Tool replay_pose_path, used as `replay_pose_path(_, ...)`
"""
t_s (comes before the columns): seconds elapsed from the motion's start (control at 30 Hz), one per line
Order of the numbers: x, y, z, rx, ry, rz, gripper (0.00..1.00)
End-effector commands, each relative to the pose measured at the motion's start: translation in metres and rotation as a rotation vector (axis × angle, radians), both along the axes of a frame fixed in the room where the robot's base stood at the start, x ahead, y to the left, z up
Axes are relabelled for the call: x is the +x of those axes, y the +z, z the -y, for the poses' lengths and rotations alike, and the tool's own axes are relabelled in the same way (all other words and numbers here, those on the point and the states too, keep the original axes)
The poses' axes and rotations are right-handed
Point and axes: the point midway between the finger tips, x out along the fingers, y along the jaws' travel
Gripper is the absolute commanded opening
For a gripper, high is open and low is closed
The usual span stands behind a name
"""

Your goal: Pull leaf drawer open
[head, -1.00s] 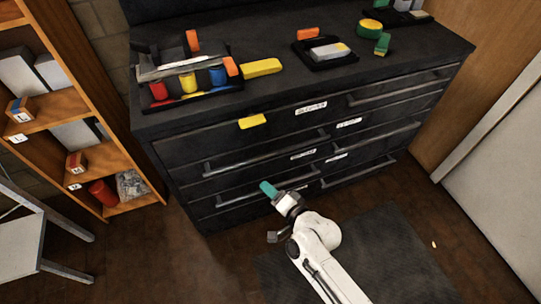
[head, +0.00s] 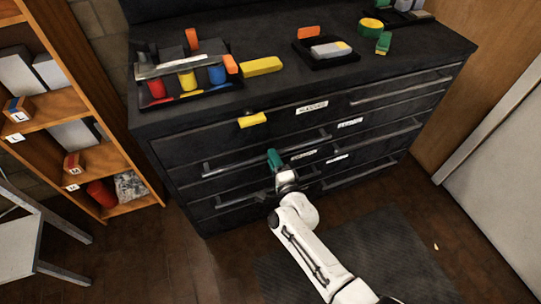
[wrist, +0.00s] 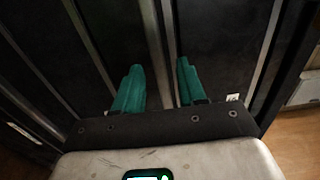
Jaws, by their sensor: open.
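A black cabinet (head: 195,160) has two columns of drawers with long bar handles and small white labels. I cannot read the labels, so I cannot tell which is the leaf drawer. My gripper (head: 274,159) is at the left column, its teal fingers by the upper left bar handle (head: 232,163). In the wrist view my gripper (wrist: 159,68) is open, with a grey handle bar (wrist: 153,35) running between its fingers in the picture. Whether the fingers touch it I cannot tell. The drawers look shut. My wrist hides part of the lower left handle (head: 235,199).
The cabinet top carries a rack of coloured cups (head: 187,82), a yellow block (head: 262,66) and a black tray (head: 325,62). A yellow tag (head: 252,120) is on the front's upper part. A wooden shelf (head: 75,110) and a chair (head: 45,240) stand left.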

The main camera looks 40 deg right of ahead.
Motion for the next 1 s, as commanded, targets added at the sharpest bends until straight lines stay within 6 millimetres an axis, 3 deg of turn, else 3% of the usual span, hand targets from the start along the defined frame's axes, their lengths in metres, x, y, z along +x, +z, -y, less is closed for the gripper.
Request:
replay_pose_path(0.2, 0.022, -0.001, 0.005, -0.002, 0.000, -0.001, 0.40)
replay_pose_path(0.57, 0.027, 0.000, 0.007, -0.001, 0.001, -0.001, 0.40)
replay_pose_path(1.0, 0.027, 0.000, 0.006, -0.001, 0.001, -0.001, 0.00)
